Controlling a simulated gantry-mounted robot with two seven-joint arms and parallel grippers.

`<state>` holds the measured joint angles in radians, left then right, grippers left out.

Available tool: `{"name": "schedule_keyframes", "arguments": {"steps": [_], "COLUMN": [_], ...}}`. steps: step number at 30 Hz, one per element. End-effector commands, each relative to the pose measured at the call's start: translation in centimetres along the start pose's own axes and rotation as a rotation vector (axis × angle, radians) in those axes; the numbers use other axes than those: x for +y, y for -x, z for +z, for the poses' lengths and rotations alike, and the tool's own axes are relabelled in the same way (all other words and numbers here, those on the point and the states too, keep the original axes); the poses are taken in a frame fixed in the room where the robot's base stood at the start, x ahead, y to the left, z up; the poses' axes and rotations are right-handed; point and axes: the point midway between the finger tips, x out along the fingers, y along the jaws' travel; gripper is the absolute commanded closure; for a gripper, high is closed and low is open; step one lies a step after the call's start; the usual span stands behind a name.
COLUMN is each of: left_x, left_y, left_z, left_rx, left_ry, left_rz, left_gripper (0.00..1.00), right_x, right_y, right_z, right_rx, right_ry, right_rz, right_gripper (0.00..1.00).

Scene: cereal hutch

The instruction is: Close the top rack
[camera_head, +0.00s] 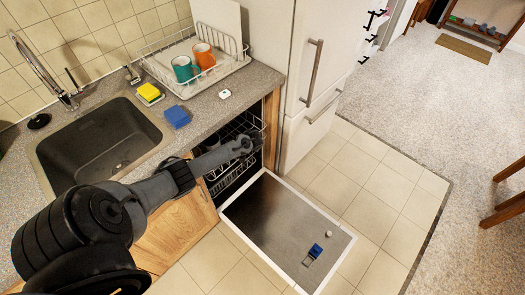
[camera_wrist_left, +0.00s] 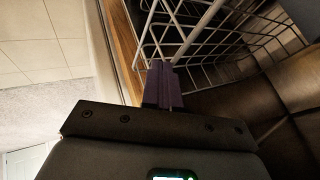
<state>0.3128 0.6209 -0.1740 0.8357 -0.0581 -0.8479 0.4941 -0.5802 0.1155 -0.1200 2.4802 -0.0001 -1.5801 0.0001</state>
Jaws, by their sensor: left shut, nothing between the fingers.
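The dishwasher stands open under the counter, with its door (camera_head: 285,225) folded down flat over the floor. The top rack (camera_head: 238,125), of pale wire, shows in the dark opening, partly hidden by my left arm. My left gripper (camera_head: 257,136) is at the dishwasher opening, by the front of the rack. In the left wrist view, my left gripper's purple fingers (camera_wrist_left: 163,84) are shut with nothing between them. White rack wires (camera_wrist_left: 190,40) are right beyond the fingertips; I cannot tell whether they touch. My right gripper is not in view.
A lower wire rack (camera_head: 228,178) shows below my arm. The counter (camera_head: 240,82) is above, with a dish rack holding a teal mug (camera_head: 184,69) and an orange mug (camera_head: 203,56). The fridge (camera_head: 305,140) stands close on the right. Tiled floor beyond the door is clear.

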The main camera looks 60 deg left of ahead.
Motion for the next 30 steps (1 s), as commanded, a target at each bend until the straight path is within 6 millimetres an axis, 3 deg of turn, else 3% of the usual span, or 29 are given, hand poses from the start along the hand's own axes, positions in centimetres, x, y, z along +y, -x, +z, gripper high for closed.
{"name": "schedule_keyframes", "arguments": {"steps": [3,10,30], "left_x": [-1.8,-3.7,-3.9], "left_y": [-1.1,-2.0,-2.0], "left_z": [0.0,0.0,-0.1], "left_rx": [0.0,0.0,0.0], "left_ry": [0.003,0.001,0.0], "left_rz": [-0.002,0.0,0.001], "left_gripper": [1.0,1.0,1.0], "right_x": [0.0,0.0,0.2], "right_y": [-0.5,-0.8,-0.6], "right_z": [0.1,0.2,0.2], "right_rx": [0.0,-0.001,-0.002], "right_ry": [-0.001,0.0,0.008], "right_rz": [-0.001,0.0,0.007], "right_gripper": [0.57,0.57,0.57]}}
